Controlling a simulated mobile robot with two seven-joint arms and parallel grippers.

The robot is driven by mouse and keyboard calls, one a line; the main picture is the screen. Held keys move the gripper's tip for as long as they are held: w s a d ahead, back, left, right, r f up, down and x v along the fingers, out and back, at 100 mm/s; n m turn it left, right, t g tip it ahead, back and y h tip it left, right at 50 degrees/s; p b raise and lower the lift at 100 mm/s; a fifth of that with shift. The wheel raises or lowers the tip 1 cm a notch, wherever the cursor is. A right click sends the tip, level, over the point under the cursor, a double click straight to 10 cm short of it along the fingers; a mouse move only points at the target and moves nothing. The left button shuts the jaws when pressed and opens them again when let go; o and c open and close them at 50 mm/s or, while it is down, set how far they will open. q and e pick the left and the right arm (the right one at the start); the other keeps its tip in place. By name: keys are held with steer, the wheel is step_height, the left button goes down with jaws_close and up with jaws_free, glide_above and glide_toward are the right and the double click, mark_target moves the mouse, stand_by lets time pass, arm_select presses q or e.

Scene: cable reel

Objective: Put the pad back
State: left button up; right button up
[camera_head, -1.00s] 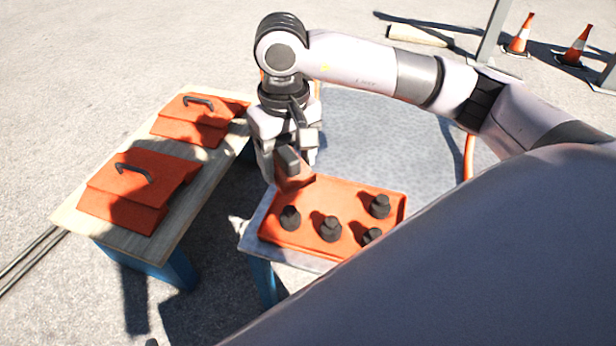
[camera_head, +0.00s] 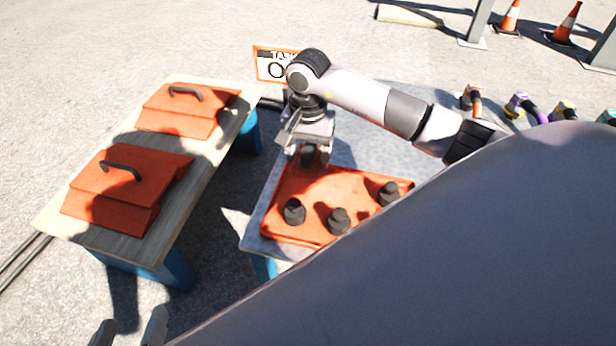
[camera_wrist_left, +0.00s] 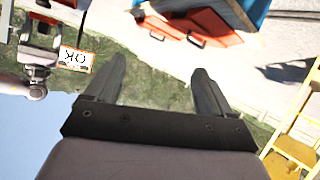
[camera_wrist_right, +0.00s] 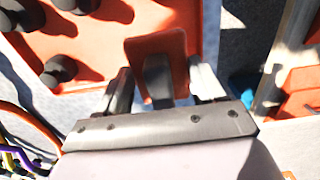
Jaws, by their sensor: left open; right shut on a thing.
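The orange base plate (camera_head: 325,190) with upright black pegs (camera_head: 339,221) lies on the grey table. My right gripper (camera_head: 308,160) is at its far left corner. In the right wrist view that gripper (camera_wrist_right: 160,88) is shut on the black grip (camera_wrist_right: 157,74) of a small orange pad (camera_wrist_right: 150,45). The pad is over the orange plate; whether it touches cannot be told. My left gripper (camera_head: 130,330) shows only as fingertips at the bottom edge of the head view. In the left wrist view it (camera_wrist_left: 160,85) is open and empty, apart from everything.
Two orange boxes with black handles (camera_head: 125,190) (camera_head: 185,110) stand on the wooden table (camera_head: 110,240) at left. An "OK" sign (camera_head: 268,68) is behind my right wrist. Coloured cable connectors (camera_head: 520,105) lie at the right. Traffic cones (camera_head: 510,17) stand far back. My arm hides the near right side.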

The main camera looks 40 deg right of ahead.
mark_target(308, 185)
step_height(308, 185, down, 3)
steer(key=shift+r, duration=0.15)
step_height(308, 185, down, 4)
steer(key=shift+r+b, duration=0.2)
steer(key=shift+b, duration=0.6)
steer(key=shift+f, duration=0.2)
arm_select(q)
steer(key=shift+w+d+f+h, duration=0.15)
steer(key=shift+w+d+h, duration=0.15)
steer(key=shift+d+h, duration=0.4)
arm_select(e)
steer(key=shift+f, duration=0.15)
arm_select(q)
steer(key=shift+d, duration=0.2)
arm_select(e)
steer(key=o, duration=1)
